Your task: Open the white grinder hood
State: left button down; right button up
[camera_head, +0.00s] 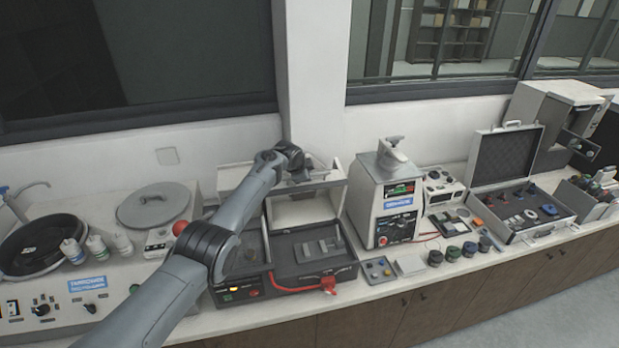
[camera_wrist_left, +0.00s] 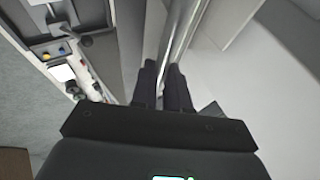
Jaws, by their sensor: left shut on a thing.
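The white grinder hood (camera_head: 333,172) is at the middle of the bench in the head view. It stands raised, with the dark grinder bed and a grey vise-like block (camera_head: 318,248) exposed below it. My left gripper (camera_head: 300,174) is at the hood's upper part, and my forearm covers the hood's left side. In the left wrist view, my left gripper (camera_wrist_left: 163,68) is shut on a shiny metal bar (camera_wrist_left: 183,35), which looks like the hood's handle. The exact contact is small and partly hidden. My right gripper is in neither view.
A polishing station with a round grey lid (camera_head: 152,204) stands at the left. A white boxy press (camera_head: 385,200) stands close to the hood's right. An open case (camera_head: 510,170) and small dark cups (camera_head: 452,253) lie further right. The wall is close behind the hood.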

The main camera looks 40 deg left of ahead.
pick_arm(q)
jog(key=c, duration=1.1)
grip_release()
jog(key=shift+r, duration=0.1)
jog(key=shift+p+v, duration=0.35)
jog(key=shift+v, duration=0.8)
jog(key=shift+b+v, duration=0.3)
jog(key=shift+v, duration=3.9)
jog(key=shift+c, duration=0.3)
